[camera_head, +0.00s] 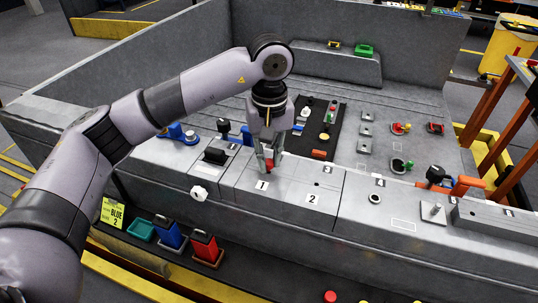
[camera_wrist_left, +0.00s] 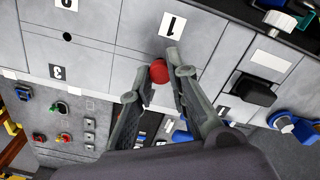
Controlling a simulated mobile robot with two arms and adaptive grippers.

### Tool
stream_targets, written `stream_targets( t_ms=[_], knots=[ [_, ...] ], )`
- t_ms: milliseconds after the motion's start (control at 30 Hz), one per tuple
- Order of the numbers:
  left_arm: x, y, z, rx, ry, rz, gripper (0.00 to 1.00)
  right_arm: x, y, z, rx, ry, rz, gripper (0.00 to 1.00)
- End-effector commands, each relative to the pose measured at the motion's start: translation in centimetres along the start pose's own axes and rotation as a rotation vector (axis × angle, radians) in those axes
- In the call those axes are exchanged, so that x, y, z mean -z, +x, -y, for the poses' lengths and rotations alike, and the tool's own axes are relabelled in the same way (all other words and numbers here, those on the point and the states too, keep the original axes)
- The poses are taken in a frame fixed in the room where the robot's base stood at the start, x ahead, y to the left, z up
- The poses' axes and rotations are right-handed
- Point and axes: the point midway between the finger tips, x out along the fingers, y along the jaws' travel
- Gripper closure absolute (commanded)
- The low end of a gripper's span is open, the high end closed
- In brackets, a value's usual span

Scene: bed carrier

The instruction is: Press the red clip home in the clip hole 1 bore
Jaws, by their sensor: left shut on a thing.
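The red clip (camera_head: 268,168) is between the fingertips of my left gripper (camera_head: 269,160), just behind the label 1 plate (camera_head: 262,185) on the grey panel (camera_head: 240,190). In the left wrist view my left gripper (camera_wrist_left: 160,78) is shut on the red clip (camera_wrist_left: 158,71), whose round end shows near the label 1 (camera_wrist_left: 172,26). The clip hole 1 bore is hidden by the clip and fingers. I cannot tell how deep the clip sits or whether it touches the panel. My right gripper is not in view.
A dark hole (camera_head: 317,184) lies open by the label 2 plate (camera_head: 313,198). A black clamp (camera_head: 215,155) and blue-handled parts (camera_head: 180,133) stand left of the gripper. A dark tray (camera_head: 324,125) with small parts lies behind it. Coloured bins (camera_head: 205,250) sit below the front edge.

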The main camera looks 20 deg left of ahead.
Motion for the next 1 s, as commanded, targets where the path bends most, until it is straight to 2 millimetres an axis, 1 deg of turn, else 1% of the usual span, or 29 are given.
stream_targets(
  t_ms=[500, 533, 867, 1000],
  knots=[
    [0.0, 1.5, 0.0, 0.000, 0.000, 0.000, 1.00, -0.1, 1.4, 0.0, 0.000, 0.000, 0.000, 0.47],
    [0.0, 1.4, 0.0, 0.000, 0.000, 0.000, 0.83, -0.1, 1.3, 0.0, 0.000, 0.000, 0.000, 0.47],
    [0.0, 1.3, 0.0, 0.000, 0.000, 0.000, 0.61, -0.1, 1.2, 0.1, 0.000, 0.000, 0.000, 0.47],
    [0.0, 1.3, 0.0, 0.000, 0.000, 0.000, 0.60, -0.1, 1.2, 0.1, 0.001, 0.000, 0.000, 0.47]
  ],
)
